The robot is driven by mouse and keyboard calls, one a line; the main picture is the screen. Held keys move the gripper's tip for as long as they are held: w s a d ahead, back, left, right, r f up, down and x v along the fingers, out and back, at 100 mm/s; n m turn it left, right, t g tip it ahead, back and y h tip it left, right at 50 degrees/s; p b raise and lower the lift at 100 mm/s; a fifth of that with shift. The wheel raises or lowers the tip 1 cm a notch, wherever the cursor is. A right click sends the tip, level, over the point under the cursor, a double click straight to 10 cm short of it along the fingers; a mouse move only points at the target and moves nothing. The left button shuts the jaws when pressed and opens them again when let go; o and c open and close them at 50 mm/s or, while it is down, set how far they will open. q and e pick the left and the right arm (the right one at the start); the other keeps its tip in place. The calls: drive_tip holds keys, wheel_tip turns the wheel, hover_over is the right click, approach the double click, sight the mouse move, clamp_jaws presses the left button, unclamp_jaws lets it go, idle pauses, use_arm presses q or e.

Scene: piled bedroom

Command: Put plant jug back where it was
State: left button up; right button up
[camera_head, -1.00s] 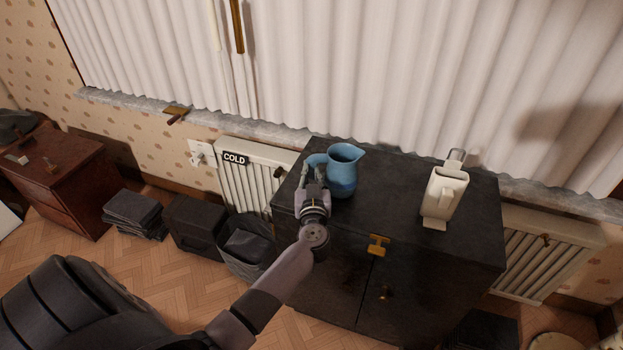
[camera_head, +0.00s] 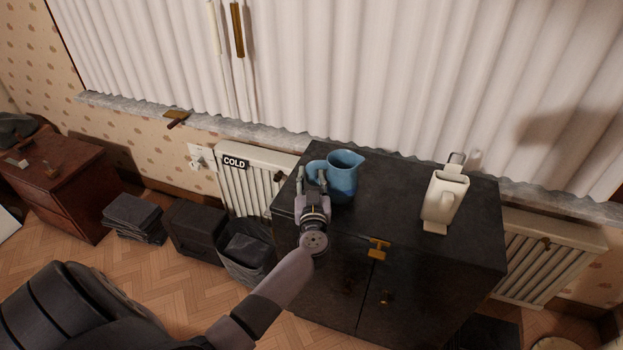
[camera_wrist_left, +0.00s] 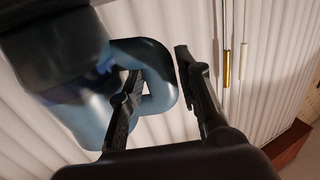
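The blue jug (camera_head: 343,178) stands upright on the dark cabinet (camera_head: 410,185), near its left back part, with its handle toward the left. My left gripper (camera_head: 312,174) is at the handle with its fingers apart. In the left wrist view, the jug (camera_wrist_left: 88,118) is tilted in the picture, and its handle loop lies between the spread fingers of my left gripper (camera_wrist_left: 160,62). One finger crosses the handle's opening and the other is outside, with a visible gap. My right gripper is not in view.
A white container (camera_head: 444,200) with a handle stands on the cabinet's right side. White curtains (camera_head: 400,80) hang behind, above a stone sill. A radiator (camera_head: 250,180) marked COLD is left of the cabinet. The cabinet top between jug and white container is bare.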

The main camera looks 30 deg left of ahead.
use_arm(q)
drive_tip(key=shift+s+d+r, duration=0.1)
drive_tip(key=shift+s, duration=0.05)
drive_tip(key=v, duration=1.1)
drive_tip(key=s+d+f+m+h, duration=0.2)
drive_tip(key=d+f+m+h, duration=0.25)
drive_tip(key=f, duration=0.55)
drive_tip(key=s+d+f+m+h, duration=0.1)
drive_tip(key=d+f+m+h, duration=0.3)
drive_tip(key=f, duration=0.6)
drive_tip(key=s+d+f+g+h, duration=0.35)
drive_tip(key=s+f, duration=0.55)
drive_tip(key=f, duration=0.5)
drive_tip(key=s+a+f+g, duration=0.1)
drive_tip(key=s+f+g, duration=0.2)
drive_tip(key=s, duration=0.7)
drive_tip(key=s+a+f+g+y, duration=0.1)
drive_tip(key=s+a+f+g, duration=0.1)
drive_tip(key=s+f, duration=0.6)
drive_tip(key=s+a+f+m+g, duration=0.1)
drive_tip(key=s+f+g, duration=0.4)
drive_tip(key=s, duration=0.8)
drive_tip(key=shift+s+a+f+p, duration=0.2)
drive_tip(key=shift+f+p, duration=0.1)
